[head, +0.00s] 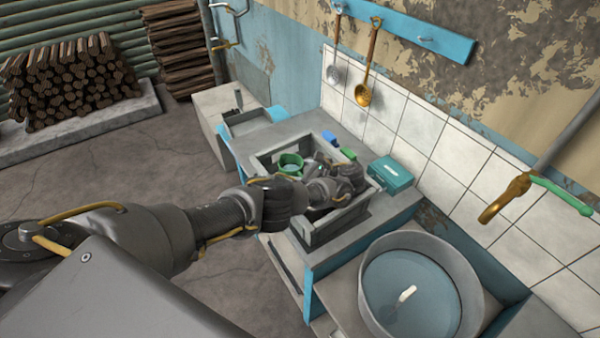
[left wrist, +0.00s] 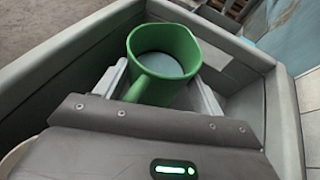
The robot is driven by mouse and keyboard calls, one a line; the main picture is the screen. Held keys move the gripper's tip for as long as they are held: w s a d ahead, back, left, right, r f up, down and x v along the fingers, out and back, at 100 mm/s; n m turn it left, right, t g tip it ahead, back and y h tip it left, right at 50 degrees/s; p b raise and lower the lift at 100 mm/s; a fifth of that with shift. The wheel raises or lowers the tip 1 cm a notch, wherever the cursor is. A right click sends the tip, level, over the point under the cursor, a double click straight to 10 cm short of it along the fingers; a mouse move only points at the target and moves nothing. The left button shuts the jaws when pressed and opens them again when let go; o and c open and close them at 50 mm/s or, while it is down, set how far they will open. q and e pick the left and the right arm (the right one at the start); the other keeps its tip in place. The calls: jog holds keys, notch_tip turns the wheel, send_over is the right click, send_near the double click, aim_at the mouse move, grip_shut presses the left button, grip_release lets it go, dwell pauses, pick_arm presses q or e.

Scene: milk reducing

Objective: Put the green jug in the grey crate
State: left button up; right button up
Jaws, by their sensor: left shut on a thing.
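The green jug (head: 290,163) shows inside the grey crate (head: 308,231), near its far left part, in the head view. In the left wrist view the jug (left wrist: 163,58) is upright with its open mouth up and its handle toward the gripper. The crate's walls (left wrist: 285,115) rise around it. My left gripper (head: 318,165) reaches down into the crate and is shut on the jug; in the left wrist view its fingers (left wrist: 160,88) flank the handle side. The jug's base is hidden, so I cannot tell whether it touches the crate floor. My right gripper is not in view.
A large round basin (head: 420,290) of water is at the front right. Ladles (head: 366,75) hang on the wall.

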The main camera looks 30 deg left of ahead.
pick_arm(q)
jog(key=o, duration=1.3)
jog(key=shift+f, duration=0.15)
jog(key=shift+c, duration=0.2)
jog(key=shift+r, duration=0.35)
jog(key=v, duration=1.2)
jog(key=shift+f, duration=0.15)
